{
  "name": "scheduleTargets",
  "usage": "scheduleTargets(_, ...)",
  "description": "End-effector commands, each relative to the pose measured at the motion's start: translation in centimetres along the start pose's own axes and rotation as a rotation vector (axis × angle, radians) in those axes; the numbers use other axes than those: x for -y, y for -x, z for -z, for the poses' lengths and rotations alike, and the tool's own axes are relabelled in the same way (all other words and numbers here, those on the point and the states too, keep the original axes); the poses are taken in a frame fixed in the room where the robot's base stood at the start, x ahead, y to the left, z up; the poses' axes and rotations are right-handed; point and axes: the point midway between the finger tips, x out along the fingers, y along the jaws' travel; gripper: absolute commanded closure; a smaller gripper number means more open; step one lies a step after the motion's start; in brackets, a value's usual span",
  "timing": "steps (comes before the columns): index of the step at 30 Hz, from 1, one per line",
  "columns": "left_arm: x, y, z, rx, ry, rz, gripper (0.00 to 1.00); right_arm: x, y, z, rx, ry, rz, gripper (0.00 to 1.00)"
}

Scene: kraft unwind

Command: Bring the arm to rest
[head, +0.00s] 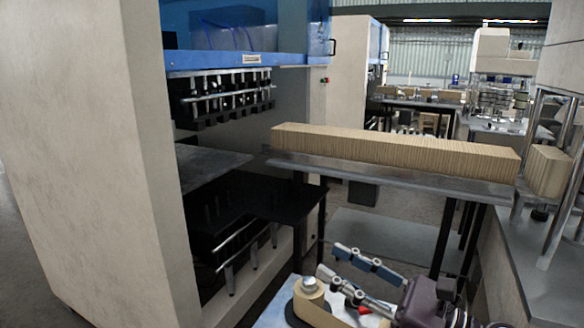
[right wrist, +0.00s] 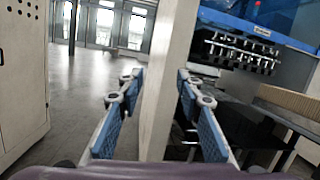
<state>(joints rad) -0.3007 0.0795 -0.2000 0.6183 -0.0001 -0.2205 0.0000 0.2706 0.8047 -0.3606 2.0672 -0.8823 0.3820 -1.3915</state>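My right gripper (head: 332,259) is at the bottom of the head view, right of centre, with its fingers pointing left. Its two blue-padded fingers are apart. In the right wrist view the right gripper (right wrist: 158,90) is open, with nothing held between the pads. The pale edge of a machine wall (right wrist: 168,70) shows beyond the gap between the fingers. My left gripper and left arm are not in view.
A long row of kraft-coloured stock (head: 400,150) lies on a grey table (head: 390,173) beyond the gripper. A large pale machine (head: 100,130) with a blue hood (head: 240,60) stands at left. A grey bench (head: 550,280) is at right. Open floor (right wrist: 90,90) shows in the wrist view.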

Motion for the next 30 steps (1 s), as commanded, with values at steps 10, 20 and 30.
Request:
scheduleTargets(10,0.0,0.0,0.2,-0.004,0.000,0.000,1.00,7.9,7.7,6.0,0.408,-1.185,0.698,0.67)
scheduleTargets(20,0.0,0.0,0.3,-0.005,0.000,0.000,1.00,0.2,22.1,22.6,0.812,-2.107,1.499,0.67)
scheduleTargets(30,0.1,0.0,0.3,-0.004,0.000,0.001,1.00,-14.6,29.9,28.7,-0.915,1.988,-1.805,0.67)
